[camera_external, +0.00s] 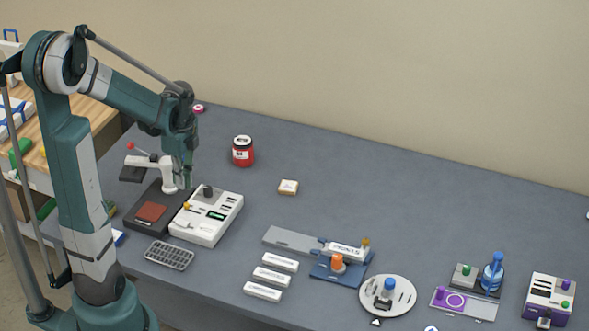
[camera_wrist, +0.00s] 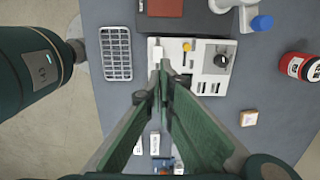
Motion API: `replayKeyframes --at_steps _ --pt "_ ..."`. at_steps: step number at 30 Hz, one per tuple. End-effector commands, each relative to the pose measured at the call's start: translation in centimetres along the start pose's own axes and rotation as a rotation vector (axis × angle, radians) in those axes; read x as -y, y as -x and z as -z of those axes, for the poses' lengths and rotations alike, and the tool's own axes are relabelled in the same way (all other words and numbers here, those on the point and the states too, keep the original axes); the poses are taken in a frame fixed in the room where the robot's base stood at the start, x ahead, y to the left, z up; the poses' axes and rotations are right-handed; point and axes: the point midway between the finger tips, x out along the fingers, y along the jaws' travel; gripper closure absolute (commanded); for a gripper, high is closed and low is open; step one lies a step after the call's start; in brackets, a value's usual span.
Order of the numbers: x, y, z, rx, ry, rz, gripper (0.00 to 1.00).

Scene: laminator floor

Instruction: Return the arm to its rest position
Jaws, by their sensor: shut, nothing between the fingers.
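My gripper (camera_external: 188,172) hangs pointing down at the left part of the grey table, above the back edge of a white control box with knobs (camera_external: 207,214). In the wrist view my gripper (camera_wrist: 161,66) has its two green fingers together at the tips, with nothing between them. The white box (camera_wrist: 198,62) shows just beyond the fingertips. I cannot tell how high above it the tips are. My arm reaches in from the left in the outside view.
A press with a red-brown pad (camera_external: 152,212) stands left of the box. A grey rack (camera_external: 169,255) lies in front. A red jar (camera_external: 243,152) and small block (camera_external: 288,187) stand behind. White bars (camera_external: 270,275), a blue fixture (camera_external: 340,267) and a round plate (camera_external: 402,292) lie rightward. The back right is clear.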

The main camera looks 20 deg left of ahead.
Motion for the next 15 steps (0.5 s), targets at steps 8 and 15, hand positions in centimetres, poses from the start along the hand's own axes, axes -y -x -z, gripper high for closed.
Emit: replayKeyframes --at_steps 8,15 --pt "-0.4 0.8 0.2 -0.003 0.074 0.030 1.00" --pt "-1.4 2.5 0.7 -0.020 0.243 0.096 1.00"
